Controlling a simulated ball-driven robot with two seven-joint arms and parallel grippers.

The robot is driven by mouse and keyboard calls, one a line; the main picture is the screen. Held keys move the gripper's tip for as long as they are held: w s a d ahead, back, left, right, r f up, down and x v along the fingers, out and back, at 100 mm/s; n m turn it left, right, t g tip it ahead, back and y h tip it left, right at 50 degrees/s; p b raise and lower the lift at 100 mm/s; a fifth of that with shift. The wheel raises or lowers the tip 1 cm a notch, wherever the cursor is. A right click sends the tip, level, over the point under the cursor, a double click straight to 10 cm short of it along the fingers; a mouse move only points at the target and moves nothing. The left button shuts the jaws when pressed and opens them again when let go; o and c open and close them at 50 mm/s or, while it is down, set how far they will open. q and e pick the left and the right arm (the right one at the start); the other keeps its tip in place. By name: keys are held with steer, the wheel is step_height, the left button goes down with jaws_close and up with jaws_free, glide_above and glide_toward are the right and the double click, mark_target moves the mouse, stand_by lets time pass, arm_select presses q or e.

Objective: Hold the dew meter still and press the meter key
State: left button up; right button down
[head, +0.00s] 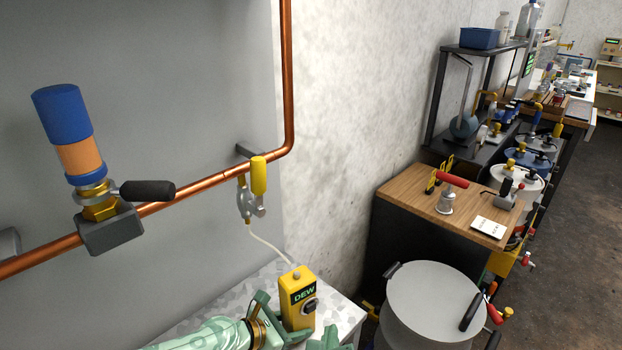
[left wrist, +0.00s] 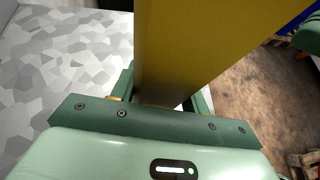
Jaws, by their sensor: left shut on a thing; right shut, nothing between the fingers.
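The dew meter (head: 299,309) is a yellow box with a green DEW display (head: 303,294), a dark round knob (head: 310,306) on its front and a small grey button (head: 296,275) on top. It stands upright at the metal table's near edge. My left gripper (head: 285,328) is shut on it low down. In the left wrist view the meter's yellow side (left wrist: 200,50) rises between the fingers, and its markings are hidden. Green parts of my right gripper (head: 330,340) show at the bottom edge, just right of the meter, apart from its top; its fingertips are mostly cut off.
A pale hose (head: 270,243) runs from the meter to a yellow-handled valve (head: 258,176) on the copper pipe (head: 200,187). The patterned metal table (head: 235,306) has bare room left of the meter. A grey drum (head: 432,300) stands to the right.

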mark_target(311, 308)
steer(key=shift+w+a, duration=0.6)
steer(key=shift+w, duration=0.3)
steer(key=shift+w+a, duration=0.6)
steer(key=shift+w, duration=0.25)
stand_by(0.7)
steer(key=shift+w+a, duration=0.25)
steer(key=shift+w, duration=0.1)
steer(key=shift+r, duration=0.1)
steer(key=shift+s, duration=0.45)
